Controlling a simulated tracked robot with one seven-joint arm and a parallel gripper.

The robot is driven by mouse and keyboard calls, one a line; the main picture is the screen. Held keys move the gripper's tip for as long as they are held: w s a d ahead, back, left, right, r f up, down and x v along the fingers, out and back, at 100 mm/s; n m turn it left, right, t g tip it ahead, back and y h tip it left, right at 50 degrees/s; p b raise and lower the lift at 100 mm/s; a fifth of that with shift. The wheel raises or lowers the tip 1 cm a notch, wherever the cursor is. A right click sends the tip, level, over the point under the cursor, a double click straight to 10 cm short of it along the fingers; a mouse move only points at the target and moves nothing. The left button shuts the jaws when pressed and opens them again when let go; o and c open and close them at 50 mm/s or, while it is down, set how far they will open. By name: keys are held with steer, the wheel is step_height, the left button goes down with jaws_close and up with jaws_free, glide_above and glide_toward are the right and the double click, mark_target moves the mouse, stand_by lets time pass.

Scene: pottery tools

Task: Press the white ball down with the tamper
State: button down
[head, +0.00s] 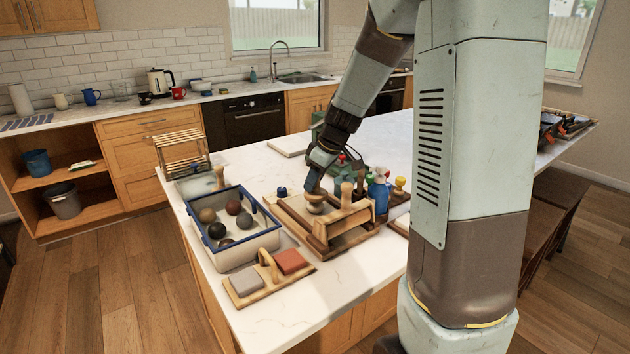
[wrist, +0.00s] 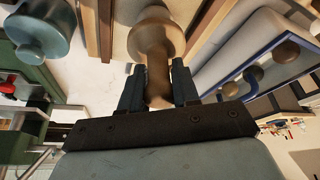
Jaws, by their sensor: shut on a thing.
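My gripper (head: 318,180) is shut on the handle of a wooden tamper (wrist: 157,68), which shows between the two fingers (wrist: 158,88) in the wrist view. In the head view the tamper's round foot (head: 317,208) points down, over or in the wooden frame (head: 343,222) on the table. I cannot tell whether the foot touches anything. I cannot make out the white ball in either view; the tamper, gripper or frame may hide it.
A blue-rimmed tray (head: 231,261) with several dark balls stands to the left. A wooden carrier (head: 271,286) with a grey and a red block lies in front.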

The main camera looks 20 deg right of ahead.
steer(key=shift+r, duration=0.1)
steer(key=shift+r, duration=2.4)
